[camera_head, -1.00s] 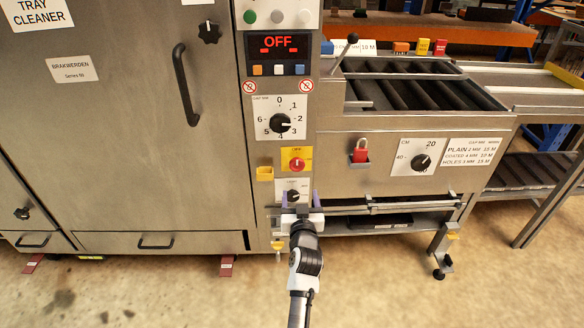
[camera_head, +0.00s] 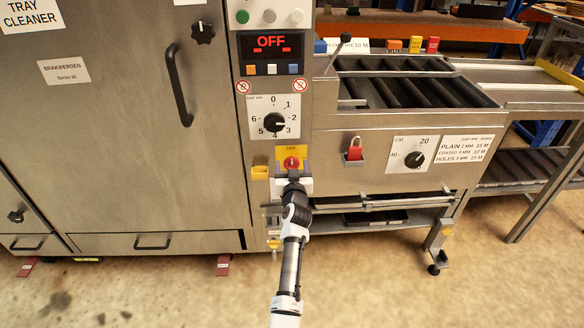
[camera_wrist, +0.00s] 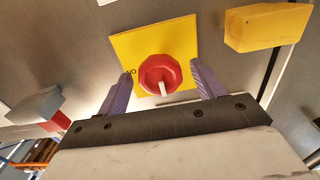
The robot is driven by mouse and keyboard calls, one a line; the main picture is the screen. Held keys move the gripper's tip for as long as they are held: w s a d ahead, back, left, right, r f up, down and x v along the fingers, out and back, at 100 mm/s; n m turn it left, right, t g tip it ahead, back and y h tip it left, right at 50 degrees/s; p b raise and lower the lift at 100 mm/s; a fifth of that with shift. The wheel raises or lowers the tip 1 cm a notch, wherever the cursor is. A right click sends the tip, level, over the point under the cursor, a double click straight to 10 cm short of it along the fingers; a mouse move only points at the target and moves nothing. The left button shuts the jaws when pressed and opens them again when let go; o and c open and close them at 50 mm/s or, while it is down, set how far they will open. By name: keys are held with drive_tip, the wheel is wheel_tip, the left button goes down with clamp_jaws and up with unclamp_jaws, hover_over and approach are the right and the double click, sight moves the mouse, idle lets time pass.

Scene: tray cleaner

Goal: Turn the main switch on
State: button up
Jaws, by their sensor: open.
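The main switch is a red rotary knob (camera_head: 291,163) on a yellow plate (camera_head: 282,152) on the machine's control column. In the wrist view the red knob (camera_wrist: 160,76) has a white pointer mark, and its yellow plate (camera_wrist: 183,36) reads "NO" as seen from this side, beside the knob. My gripper (camera_head: 292,177) is just below the knob in the head view. In the wrist view my gripper (camera_wrist: 160,88) is open, with one purple finger on each side of the knob and visible gaps. The display (camera_head: 272,44) reads OFF.
A yellow block (camera_wrist: 267,28) sticks out beside the plate; it also shows in the head view (camera_head: 260,173). A numbered dial (camera_head: 273,122) is above the switch. A lower rail (camera_head: 380,203) runs right of my arm.

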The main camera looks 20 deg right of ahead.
drive_tip(key=c, duration=1)
drive_tip(key=m, duration=0.4)
drive_tip(key=shift+m, duration=0.4)
drive_tip(key=m, duration=0.4)
drive_tip(key=shift+m, duration=0.3)
drive_tip(key=m+p, duration=0.1)
drive_tip(key=m, duration=0.3)
drive_tip(key=shift+m+p, duration=0.75)
drive_tip(key=shift+m, duration=1.45)
